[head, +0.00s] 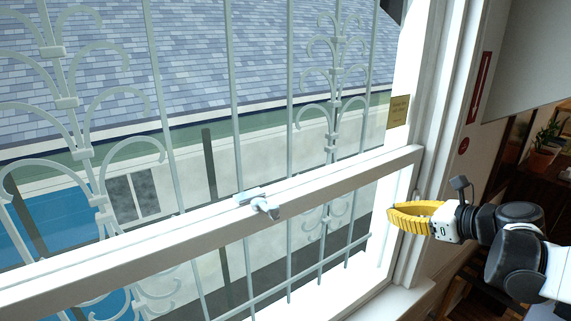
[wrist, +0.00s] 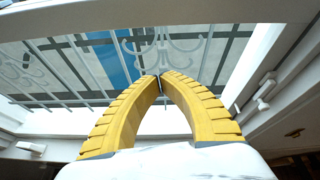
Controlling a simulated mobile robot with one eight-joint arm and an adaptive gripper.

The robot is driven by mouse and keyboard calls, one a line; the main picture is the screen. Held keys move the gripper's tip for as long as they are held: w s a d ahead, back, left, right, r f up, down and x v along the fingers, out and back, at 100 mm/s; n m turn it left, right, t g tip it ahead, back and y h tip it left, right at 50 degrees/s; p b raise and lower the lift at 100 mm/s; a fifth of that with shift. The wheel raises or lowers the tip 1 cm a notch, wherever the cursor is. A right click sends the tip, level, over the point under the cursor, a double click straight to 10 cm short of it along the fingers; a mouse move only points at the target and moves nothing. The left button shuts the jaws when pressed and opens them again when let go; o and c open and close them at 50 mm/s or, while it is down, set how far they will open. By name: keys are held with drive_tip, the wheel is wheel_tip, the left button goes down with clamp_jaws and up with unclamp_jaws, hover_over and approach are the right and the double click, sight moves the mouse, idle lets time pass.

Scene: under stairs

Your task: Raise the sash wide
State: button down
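The window sash shows as a white rail (head: 330,187) running from lower left to the right jamb, with a grey catch (head: 260,204) on its middle. In the wrist view a pale rail (wrist: 180,12) crosses the top of the picture. My gripper (head: 391,212) is below the right end of the rail, close to the right side of the window, with its yellow fingers pointing left. In the wrist view its fingertips (wrist: 160,77) meet, with nothing seen between them. No contact with the sash shows. The sash's lower edge cannot be made out in the head view.
Pale metal bars (head: 237,130) with scrolls stand behind the window. The white right jamb (head: 425,120) and sill (head: 385,300) lie close to my gripper. A small gold plaque (head: 398,110) is above the rail's right end. A potted plant (head: 541,158) stands at far right.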

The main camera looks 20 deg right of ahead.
sight(370, 186)
drive_tip(key=shift+m+t, duration=0.5)
drive_tip(key=shift+m, duration=0.3)
drive_tip(key=w, duration=0.2)
drive_tip(key=w+f+b, duration=0.1)
drive_tip(key=w, duration=0.2)
drive_tip(key=w+f, duration=0.1)
drive_tip(key=w, duration=0.2)
drive_tip(key=shift+w+a, duration=0.1)
drive_tip(key=shift+a, duration=0.15)
wheel_tip(370, 186, up, 3)
drive_tip(key=shift+w+r, duration=0.1)
drive_tip(key=shift+w, duration=0.05)
drive_tip(key=shift+w+r, duration=0.1)
drive_tip(key=shift+r, duration=0.3)
drive_tip(key=shift+r, duration=0.15)
wheel_tip(370, 186, up, 34)
drive_tip(key=p, duration=2)
drive_tip(key=shift+f+p, duration=0.25)
drive_tip(key=shift+p, duration=0.15)
